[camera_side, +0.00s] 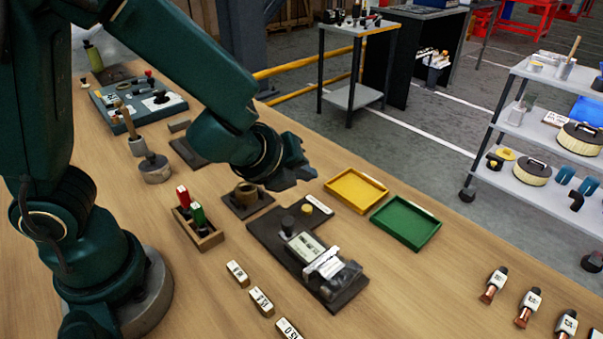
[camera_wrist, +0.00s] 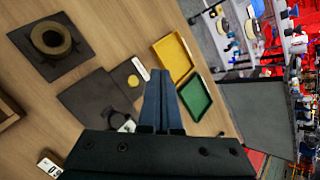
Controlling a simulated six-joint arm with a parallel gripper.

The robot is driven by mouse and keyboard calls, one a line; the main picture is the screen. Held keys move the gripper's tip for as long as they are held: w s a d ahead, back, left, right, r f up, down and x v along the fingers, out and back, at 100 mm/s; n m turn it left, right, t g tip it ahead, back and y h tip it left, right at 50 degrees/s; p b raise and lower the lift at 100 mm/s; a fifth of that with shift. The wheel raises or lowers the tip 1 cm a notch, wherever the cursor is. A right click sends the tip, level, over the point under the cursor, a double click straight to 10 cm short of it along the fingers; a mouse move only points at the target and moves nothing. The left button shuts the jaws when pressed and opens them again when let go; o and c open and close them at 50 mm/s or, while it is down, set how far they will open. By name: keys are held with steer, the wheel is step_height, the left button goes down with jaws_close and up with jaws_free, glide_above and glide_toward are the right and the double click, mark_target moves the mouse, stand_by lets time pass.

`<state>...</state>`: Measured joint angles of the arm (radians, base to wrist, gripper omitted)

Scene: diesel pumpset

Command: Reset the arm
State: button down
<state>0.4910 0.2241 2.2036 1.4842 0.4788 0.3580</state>
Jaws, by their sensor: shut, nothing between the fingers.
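My gripper (camera_side: 306,175) hangs above the wooden table (camera_side: 435,296), close to the yellow tray in the side view. In the wrist view its two blue-grey fingers (camera_wrist: 161,82) lie together, shut and empty. Nothing is held. The fingers are apart from the table and the parts below them. My arm reaches from the left of the side view and bends down toward the middle of the table.
The yellow tray (camera_side: 333,191) and green tray (camera_side: 400,246) lie right of the gripper. A dark fixture plate (camera_side: 262,232) and a brown ring part (camera_side: 246,190) are below it. A wooden holder (camera_side: 205,240) carries red and green pieces.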

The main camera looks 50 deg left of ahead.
steer(key=s+a+r+n+y, duration=0.2)
steer(key=s+a+r+n, duration=0.4)
steer(key=a+r+n, duration=0.45)
steer(key=s+d+f+n+g+h, duration=0.3)
steer(key=s+d+n, duration=0.5)
steer(key=n, duration=0.6)
steer(key=shift+s+d+f+h, duration=0.15)
steer(key=shift+s+d+h, duration=0.25)
steer(key=shift+s, duration=0.45)
